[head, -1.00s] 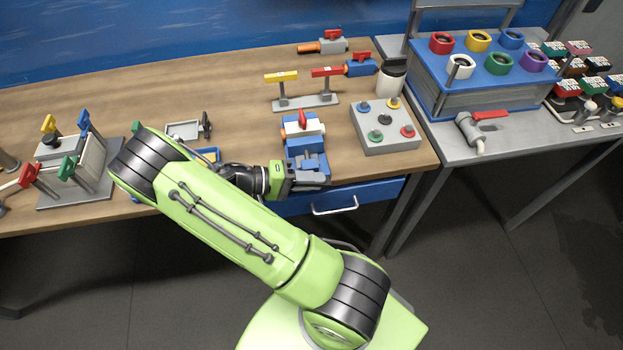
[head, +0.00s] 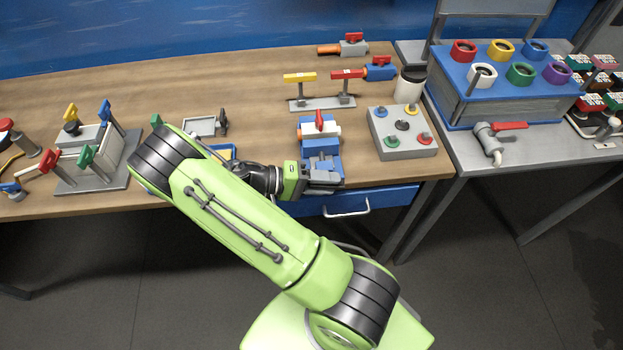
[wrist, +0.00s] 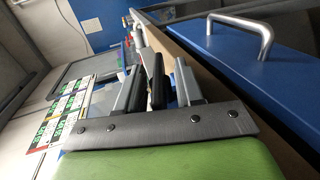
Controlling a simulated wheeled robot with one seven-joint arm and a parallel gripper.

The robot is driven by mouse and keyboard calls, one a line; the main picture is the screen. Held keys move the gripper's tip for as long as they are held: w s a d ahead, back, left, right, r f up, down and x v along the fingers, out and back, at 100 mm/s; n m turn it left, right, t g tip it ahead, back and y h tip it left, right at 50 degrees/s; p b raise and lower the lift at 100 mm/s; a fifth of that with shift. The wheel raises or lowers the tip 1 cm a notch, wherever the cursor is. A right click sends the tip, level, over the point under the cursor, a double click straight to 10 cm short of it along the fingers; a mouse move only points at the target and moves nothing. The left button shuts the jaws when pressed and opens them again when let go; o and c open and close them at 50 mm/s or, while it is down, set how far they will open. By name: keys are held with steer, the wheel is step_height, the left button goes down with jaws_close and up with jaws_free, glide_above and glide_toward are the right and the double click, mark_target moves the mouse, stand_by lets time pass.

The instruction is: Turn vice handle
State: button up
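The blue vice (head: 318,147) stands at the front edge of the wooden bench, with a white and red-levered valve (head: 319,125) in its top. My gripper (head: 325,180) is at the vice's front, low by the bench edge. In the wrist view, a black bar (wrist: 155,82), which looks like the vice handle, lies between the two grey fingers of my gripper (wrist: 159,68). I cannot tell whether the fingers press on it. In the head view the handle is hidden by my gripper.
A blue drawer with a white handle (head: 346,208) is just below the bench edge, close to my gripper. A grey box with coloured knobs (head: 402,133) stands right of the vice. A stand with yellow and red levers (head: 322,103) is behind it.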

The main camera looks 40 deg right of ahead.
steer(key=shift+a, duration=0.1)
steer(key=p+v, duration=0.3)
steer(key=v, duration=1.2)
steer(key=shift+w+a+p, duration=0.2)
steer(key=shift+w+p, duration=0.05)
steer(key=shift+p, duration=0.1)
steer(key=shift+r, duration=0.1)
steer(key=s+d+r+n+t+y, duration=0.1)
steer(key=s+r+n+t+y, duration=0.15)
steer(key=r+y, duration=0.3)
steer(key=s+d+r+n+t+y, duration=0.1)
steer(key=s+r+t+y, duration=0.25)
steer(key=r, duration=0.35)
steer(key=s+a+r+n+t+y, duration=0.3)
steer(key=s+a+r+t, duration=0.3)
steer(key=s, duration=0.4)
steer(key=shift+a+r+t, duration=0.2)
steer(key=shift+r+t, duration=0.4)
steer(key=shift+t, duration=0.4)
